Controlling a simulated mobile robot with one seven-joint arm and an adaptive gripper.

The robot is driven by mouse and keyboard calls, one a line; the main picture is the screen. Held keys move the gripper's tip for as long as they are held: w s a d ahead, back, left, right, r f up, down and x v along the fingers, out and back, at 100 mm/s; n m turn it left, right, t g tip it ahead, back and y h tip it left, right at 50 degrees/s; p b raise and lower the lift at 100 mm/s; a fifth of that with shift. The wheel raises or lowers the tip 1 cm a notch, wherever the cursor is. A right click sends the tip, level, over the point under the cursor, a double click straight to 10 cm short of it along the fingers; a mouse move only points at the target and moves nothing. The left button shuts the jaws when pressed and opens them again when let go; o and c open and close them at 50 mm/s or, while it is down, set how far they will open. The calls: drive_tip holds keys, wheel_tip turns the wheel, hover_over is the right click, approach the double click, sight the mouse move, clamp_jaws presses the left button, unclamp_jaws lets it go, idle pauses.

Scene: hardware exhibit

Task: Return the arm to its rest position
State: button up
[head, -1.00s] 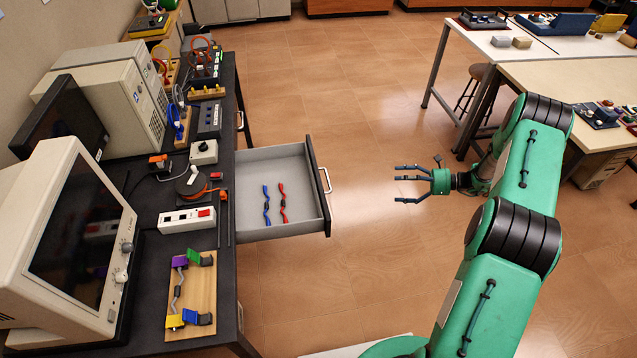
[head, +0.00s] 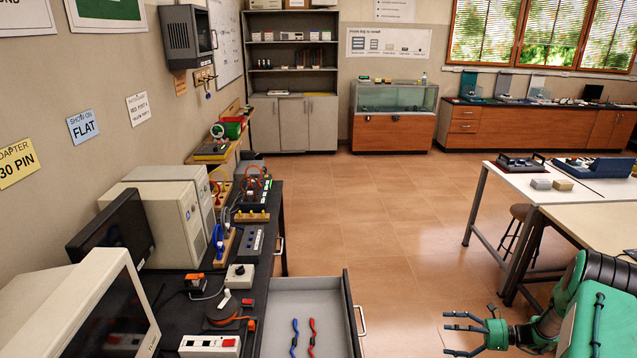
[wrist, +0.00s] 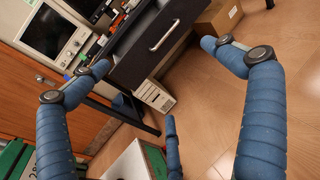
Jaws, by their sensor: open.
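My green arm (head: 600,318) reaches in from the lower right of the head view. My gripper (head: 470,332) is open and empty over the floor, its fingers pointing left, apart from the open drawer (head: 345,310). In the wrist view the blue fingers (wrist: 168,100) are spread wide with nothing between them. Past them the drawer front and its handle (wrist: 163,36) show at the top.
The drawer sticks out from the black bench (head: 190,300) and holds a blue cable (head: 294,338) and a red cable (head: 312,338). White tables (head: 560,195) and a stool (head: 520,215) stand right. The floor (head: 380,220) between is clear.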

drive_tip(key=s+a+r+n+g+h, duration=0.2)
drive_tip(key=s+a+r+n, duration=0.15)
drive_tip(key=a+r, duration=0.45)
drive_tip(key=s+a+r+n+g+h, duration=0.2)
drive_tip(key=s+a+r+n+h, duration=0.15)
drive_tip(key=r, duration=0.85)
drive_tip(key=s+a+r+n+g+h, duration=0.1)
drive_tip(key=s+a+r+n+g, duration=0.2)
drive_tip(key=a+r, duration=0.55)
drive_tip(key=s+a+r+n+t+h, duration=0.2)
drive_tip(key=s+r+n, duration=0.2)
drive_tip(key=s, duration=0.5)
drive_tip(key=s+a+r+n+t+h, duration=0.2)
drive_tip(key=s+r, duration=0.4)
drive_tip(key=s, duration=0.3)
drive_tip(key=s+a+r+n+t+h, duration=0.2)
drive_tip(key=s+r+n, duration=0.4)
drive_tip(key=s, duration=0.3)
drive_tip(key=shift+t+h, duration=0.6)
drive_tip(key=shift+h, duration=0.55)
drive_tip(key=shift+s+r, duration=0.1)
drive_tip(key=shift+c, duration=0.5)
